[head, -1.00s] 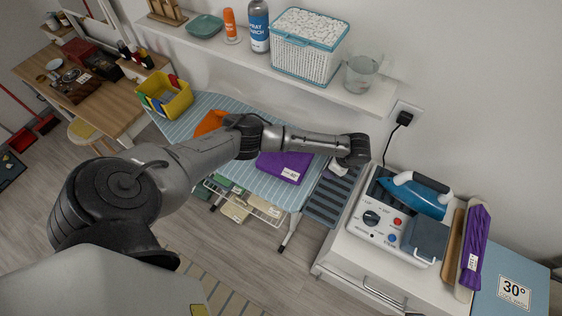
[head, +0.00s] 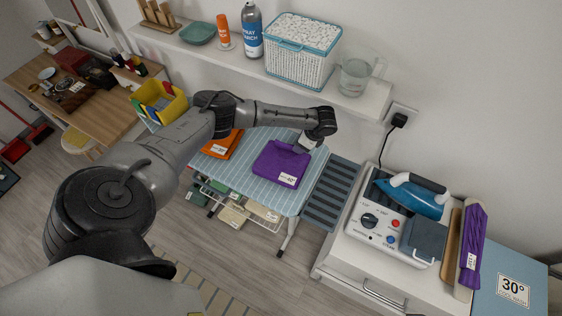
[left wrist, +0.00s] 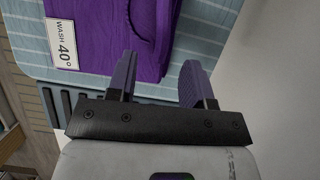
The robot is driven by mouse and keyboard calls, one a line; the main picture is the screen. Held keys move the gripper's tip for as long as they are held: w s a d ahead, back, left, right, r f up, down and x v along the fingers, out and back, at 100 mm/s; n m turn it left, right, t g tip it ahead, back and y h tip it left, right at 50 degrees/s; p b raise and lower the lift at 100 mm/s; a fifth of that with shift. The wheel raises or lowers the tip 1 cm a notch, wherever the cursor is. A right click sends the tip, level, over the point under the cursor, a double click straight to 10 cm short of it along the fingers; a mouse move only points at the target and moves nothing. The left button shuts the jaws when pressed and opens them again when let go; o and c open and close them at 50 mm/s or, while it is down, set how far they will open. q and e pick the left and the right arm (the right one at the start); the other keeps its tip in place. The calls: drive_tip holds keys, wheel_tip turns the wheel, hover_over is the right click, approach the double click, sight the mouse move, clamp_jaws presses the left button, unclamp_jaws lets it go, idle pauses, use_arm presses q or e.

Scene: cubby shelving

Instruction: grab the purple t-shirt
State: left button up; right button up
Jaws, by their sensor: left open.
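The purple t-shirt (head: 281,163) lies folded on the striped ironing board (head: 238,178), with a white "WASH 40°" tag on its near side. It also shows in the left wrist view (left wrist: 110,30), at the top. My left gripper (head: 304,144) is over the back right edge of the t-shirt. In the left wrist view my left gripper (left wrist: 155,80) is open, with its two fingers apart at the shirt's edge; no cloth is clearly clamped between them. My right gripper is in neither view.
An orange folded cloth (head: 222,144) lies left of the t-shirt. A slatted dark rest (head: 332,194) is at the board's right end, beside a white cabinet with a blue iron (head: 414,196). A shelf (head: 350,97) with a white basket (head: 301,50) hangs behind.

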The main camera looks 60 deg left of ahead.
sight(289, 144)
use_arm(q)
drive_tip(key=shift+s+a+r, duration=0.1)
drive_tip(key=shift+s+a, duration=0.15)
drive_tip(key=shift+a, duration=0.1)
drive_tip(key=shift+s+a+p, duration=0.4)
drive_tip(key=shift+s+a, duration=0.45)
drive_tip(key=shift+a, duration=0.2)
drive_tip(key=shift+x, duration=1)
drive_tip(key=shift+s+a+f, duration=0.15)
drive_tip(key=shift+a+f, duration=0.05)
drive_tip(key=shift+f, duration=0.4)
drive_tip(key=shift+f, duration=0.25)
clamp_jaws()
